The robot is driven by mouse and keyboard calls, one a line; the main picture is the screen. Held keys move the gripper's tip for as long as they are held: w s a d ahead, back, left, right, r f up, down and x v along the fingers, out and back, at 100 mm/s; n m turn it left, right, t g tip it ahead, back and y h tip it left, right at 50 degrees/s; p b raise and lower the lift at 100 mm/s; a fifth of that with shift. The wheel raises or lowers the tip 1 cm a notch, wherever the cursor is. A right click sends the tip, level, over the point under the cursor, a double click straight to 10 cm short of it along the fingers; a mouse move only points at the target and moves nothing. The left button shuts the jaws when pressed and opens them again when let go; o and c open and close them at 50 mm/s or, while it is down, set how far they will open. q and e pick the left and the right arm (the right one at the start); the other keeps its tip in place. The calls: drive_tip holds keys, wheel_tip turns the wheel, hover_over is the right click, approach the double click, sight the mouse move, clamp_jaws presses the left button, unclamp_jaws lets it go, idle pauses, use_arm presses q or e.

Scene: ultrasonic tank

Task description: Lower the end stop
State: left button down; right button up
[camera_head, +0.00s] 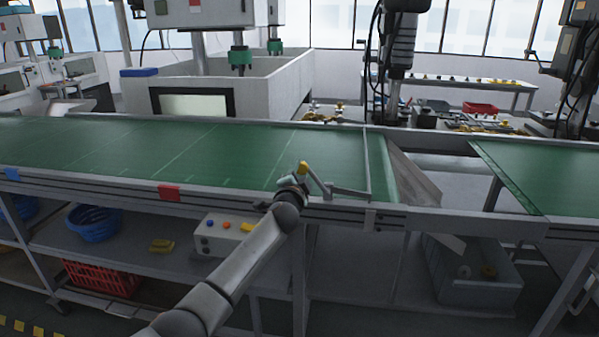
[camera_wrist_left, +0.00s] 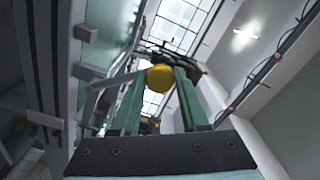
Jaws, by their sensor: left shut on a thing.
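The end stop (camera_head: 367,165) is a thin grey bar across the green belt near its right end. Its grey lever (camera_head: 345,190) runs left along the belt's front rail to a yellow knob (camera_head: 303,168). My left gripper (camera_head: 299,177) is at the knob, its arm reaching up from below. In the left wrist view, the yellow knob (camera_wrist_left: 160,77) sits between the two green fingers of my left gripper (camera_wrist_left: 158,88), which is shut on it. The grey lever (camera_wrist_left: 117,80) leads off to the left there. I cannot tell the bar's exact height above the belt. My right gripper is out of view.
The green conveyor belt (camera_head: 200,150) is empty, with a red tag (camera_head: 169,192) on its front rail. A sloped metal chute (camera_head: 413,180) follows its right end. A control box (camera_head: 222,235) and a blue basket (camera_head: 92,224) stand on the shelf below.

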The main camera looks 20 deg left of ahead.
use_arm(q)
drive_tip(key=shift+r, duration=0.15)
drive_tip(key=shift+c, duration=2.2)
unclamp_jaws()
drive_tip(key=v, duration=1.2)
drive_tip(key=shift+s, duration=0.3)
drive_tip(key=s+d+f+g+h, duration=0.1)
drive_tip(key=s+d+f, duration=0.15)
drive_tip(key=f, duration=0.45)
drive_tip(key=s+d+f+g+h, duration=0.1)
drive_tip(key=s+f+h, duration=0.15)
drive_tip(key=f, duration=0.45)
drive_tip(key=s+d+f+n+g+h, duration=0.1)
drive_tip(key=s+d+f+n+g, duration=0.1)
drive_tip(key=s+f, duration=0.5)
drive_tip(key=s+d+f+n+g+h, duration=0.1)
drive_tip(key=s+d+f+n+g, duration=0.1)
drive_tip(key=s+f, duration=0.5)
drive_tip(key=s+d+f+n+g+h, duration=0.1)
drive_tip(key=s+f, duration=0.6)
drive_tip(key=s, duration=0.9)
drive_tip(key=d+n+g+p, duration=0.1)
drive_tip(key=d+n, duration=0.1)
drive_tip(key=shift+d+f+n, duration=0.25)
drive_tip(key=shift+d+n, duration=0.05)
